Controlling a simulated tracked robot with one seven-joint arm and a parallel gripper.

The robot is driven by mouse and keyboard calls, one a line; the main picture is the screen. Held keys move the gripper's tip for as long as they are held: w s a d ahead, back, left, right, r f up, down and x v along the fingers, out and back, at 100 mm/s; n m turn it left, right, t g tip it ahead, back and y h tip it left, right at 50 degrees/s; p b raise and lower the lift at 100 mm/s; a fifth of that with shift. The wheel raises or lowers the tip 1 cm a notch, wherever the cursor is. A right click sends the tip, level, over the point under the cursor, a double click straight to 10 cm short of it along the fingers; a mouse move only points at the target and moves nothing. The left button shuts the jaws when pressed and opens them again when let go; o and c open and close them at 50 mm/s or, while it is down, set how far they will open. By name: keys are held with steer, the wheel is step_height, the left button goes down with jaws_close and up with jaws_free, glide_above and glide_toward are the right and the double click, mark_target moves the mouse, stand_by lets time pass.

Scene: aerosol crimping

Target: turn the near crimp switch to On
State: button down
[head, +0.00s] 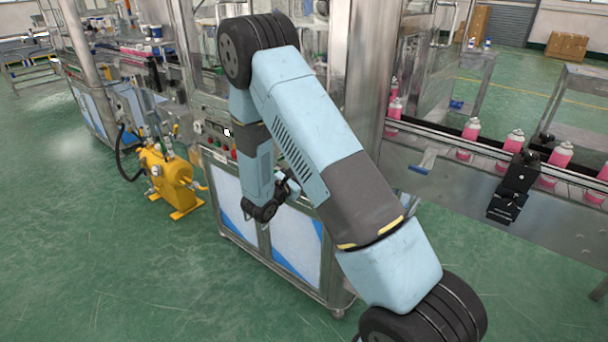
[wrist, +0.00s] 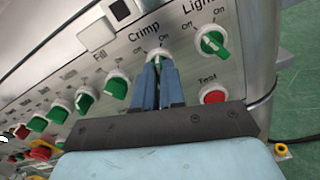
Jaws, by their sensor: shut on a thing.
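The crimp switch (wrist: 158,55) is a knob on a pale collar below the word Crimp on the steel panel, in the wrist view. An Off mark lies to its left and an On mark to its upper right. My gripper (wrist: 158,66) has its two blue-grey fingers closed around the knob. The fingers cover most of it, so I cannot tell which mark it points to. In the head view my own arm hides the switch.
The green Light switch (wrist: 212,40) and red Test button (wrist: 213,94) sit close on the right. The green Fill switch (wrist: 116,87) and several more knobs run left. In the head view, the panel (head: 217,143) is partly behind my arm; a yellow machine (head: 167,178) stands left.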

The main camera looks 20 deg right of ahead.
steer(key=shift+a+f+m, duration=0.1)
steer(key=shift+m, duration=1.4)
steer(key=c, duration=1.2)
jaws_free()
steer(key=v, duration=1.3)
steer(key=shift+s+a, duration=0.25)
steer(key=shift+a, duration=0.05)
